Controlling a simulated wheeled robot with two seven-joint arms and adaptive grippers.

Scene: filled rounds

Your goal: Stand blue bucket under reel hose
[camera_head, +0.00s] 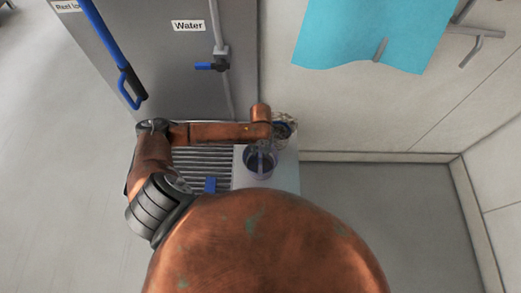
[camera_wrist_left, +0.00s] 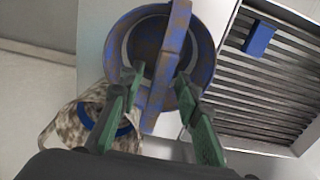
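The blue bucket (camera_head: 248,168) stands upright on a pale surface beside the slatted grating in the head view. In the left wrist view, the bucket (camera_wrist_left: 122,45) looks blue with brownish patches, and its broad handle (camera_wrist_left: 178,35) rises across the middle. My left gripper (camera_wrist_left: 160,85) is open, with one green finger on each side of the handle; I cannot tell whether either touches it. In the head view, my left gripper (camera_head: 265,147) is small and partly hidden by my arm. My right gripper is out of view.
A mottled item with a blue ring (camera_wrist_left: 82,128) lies close beside the bucket. A small blue block (camera_head: 210,185) sits on the grating (camera_head: 205,165). A pipe with a blue-handled tap (camera_head: 212,66) is under the "Water" label (camera_head: 188,26). A cyan cloth (camera_head: 350,35) hangs right.

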